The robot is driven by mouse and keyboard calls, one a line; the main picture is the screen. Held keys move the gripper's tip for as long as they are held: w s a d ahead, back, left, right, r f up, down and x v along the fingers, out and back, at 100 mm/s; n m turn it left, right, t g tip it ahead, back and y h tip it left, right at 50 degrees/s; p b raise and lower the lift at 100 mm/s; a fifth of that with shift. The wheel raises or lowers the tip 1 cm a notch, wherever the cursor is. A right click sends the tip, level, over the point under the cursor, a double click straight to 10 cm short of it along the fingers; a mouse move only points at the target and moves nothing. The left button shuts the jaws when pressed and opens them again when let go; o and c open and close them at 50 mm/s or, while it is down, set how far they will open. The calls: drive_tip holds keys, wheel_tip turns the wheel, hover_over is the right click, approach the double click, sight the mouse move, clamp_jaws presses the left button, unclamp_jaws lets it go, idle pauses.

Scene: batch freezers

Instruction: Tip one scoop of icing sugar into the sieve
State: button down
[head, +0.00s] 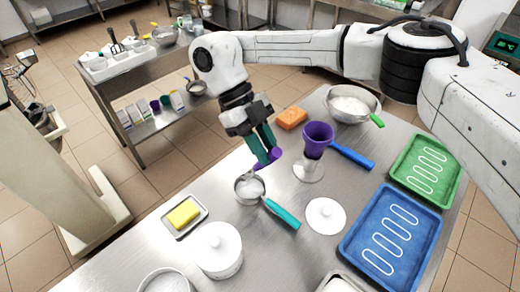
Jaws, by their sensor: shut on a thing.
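My gripper (266,156), with teal fingers, is shut on a small purple scoop (276,155). It holds the scoop above the steel table, just above and right of a round metal vessel with a teal handle (282,214). White powder (250,188) lies in that vessel. A larger metal bowl-shaped vessel (351,104) with a green handle also holds white powder, at the back right. I cannot tell for certain which one is the sieve. The fingers partly hide the scoop, and I cannot see whether it holds sugar.
A purple funnel (317,137) stands in a clear glass, right of my gripper, beside a blue handle (351,155).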

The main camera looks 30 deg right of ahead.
drive_tip(key=shift+s+d+f+t, duration=0.15)
drive_tip(key=shift+s+t, duration=0.15)
drive_tip(key=shift+s, duration=0.1)
drive_tip(key=shift+s+d+f+t, duration=0.1)
drive_tip(key=shift+s+d+t, duration=0.05)
drive_tip(key=shift+s+t, duration=0.2)
drive_tip(key=s+d+f+t+y+b, duration=0.1)
drive_tip(key=s+f+t+b, duration=0.1)
drive_tip(key=b, duration=0.3)
drive_tip(key=s+f+t+y+b, duration=0.1)
drive_tip(key=s+f+t+b, duration=0.2)
drive_tip(key=f+t+b, duration=0.1)
drive_tip(key=s+d+f+t+y+b, duration=0.1)
drive_tip(key=s+f+t+b, duration=0.2)
drive_tip(key=b, duration=0.4)
drive_tip(key=shift+d+f, duration=0.3)
drive_tip(key=shift+f, duration=0.55)
drive_tip(key=shift+w+p+v, duration=0.15)
drive_tip(key=shift+p+v, duration=0.1)
drive_tip(key=shift+v, duration=0.5)
drive_tip(key=shift+w+p+v, duration=0.1)
drive_tip(key=shift+p+v, duration=0.1)
drive_tip(key=shift+v, duration=0.55)
drive_tip(key=shift+a, duration=0.15)
